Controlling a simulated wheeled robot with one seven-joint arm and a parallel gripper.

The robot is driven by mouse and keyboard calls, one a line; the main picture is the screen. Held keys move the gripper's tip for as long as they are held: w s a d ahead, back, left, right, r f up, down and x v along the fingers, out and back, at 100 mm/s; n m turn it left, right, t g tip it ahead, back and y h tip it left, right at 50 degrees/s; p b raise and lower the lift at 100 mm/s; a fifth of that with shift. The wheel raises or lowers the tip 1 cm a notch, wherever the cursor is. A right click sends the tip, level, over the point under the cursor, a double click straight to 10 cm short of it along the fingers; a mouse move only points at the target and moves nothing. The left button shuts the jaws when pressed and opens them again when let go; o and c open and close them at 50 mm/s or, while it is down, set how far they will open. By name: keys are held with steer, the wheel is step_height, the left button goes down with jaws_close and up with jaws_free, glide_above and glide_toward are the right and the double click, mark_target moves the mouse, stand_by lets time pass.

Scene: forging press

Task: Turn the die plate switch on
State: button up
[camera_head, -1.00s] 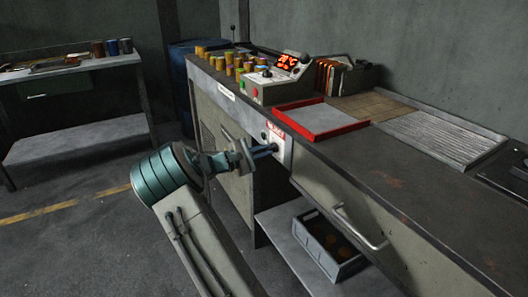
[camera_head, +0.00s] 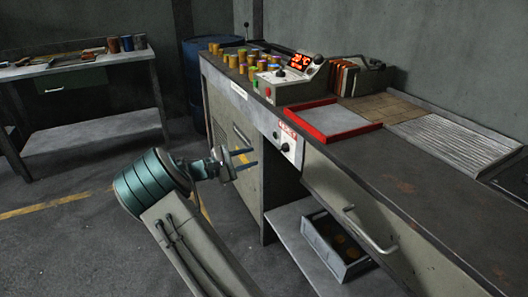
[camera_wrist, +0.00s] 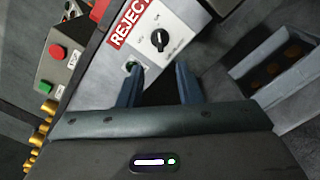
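A black rotary knob (camera_head: 285,147) sits on a white panel (camera_head: 293,157) on the bench front, below a red REJECT label. It shows larger in the wrist view (camera_wrist: 160,40), with small markings around it that I cannot read surely. A small round dark-green fitting (camera_wrist: 131,66) sits beside the knob, partly behind a fingertip. My gripper (camera_head: 248,158) is open and empty, in front of the panel and apart from the knob. In the wrist view its two fingers (camera_wrist: 157,72) point at the panel, with the knob beyond the gap.
A red-rimmed tray (camera_head: 318,137) lies on the bench above the panel. A control box (camera_head: 293,83) with buttons, a lever and a red display stands behind it. A drawer handle (camera_head: 370,232) sticks out at the right. A grey crate (camera_head: 335,250) stands on the lower shelf.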

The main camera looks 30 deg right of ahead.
steer(key=a, duration=0.3)
steer(key=shift+w+a, duration=0.1)
steer(key=shift+a, duration=0.3)
steer(key=s+r+m+g+y+p, duration=0.1)
steer(key=s+r+m+y+p, duration=0.3)
steer(key=s+r+y+p, duration=0.6)
steer(key=s+a+r+m+t+y+p, duration=0.2)
steer(key=s+a+r+y+p, duration=0.2)
steer(key=s+a+r, duration=0.3)
steer(key=s+a+r+m+t+y+p, duration=0.2)
steer(key=s+a+r+y+p, duration=0.2)
steer(key=s, duration=1.1)
steer(key=a+r+p, duration=0.3)
steer(key=shift+s+a+t, duration=0.35)
steer(key=shift+a+t, duration=0.05)
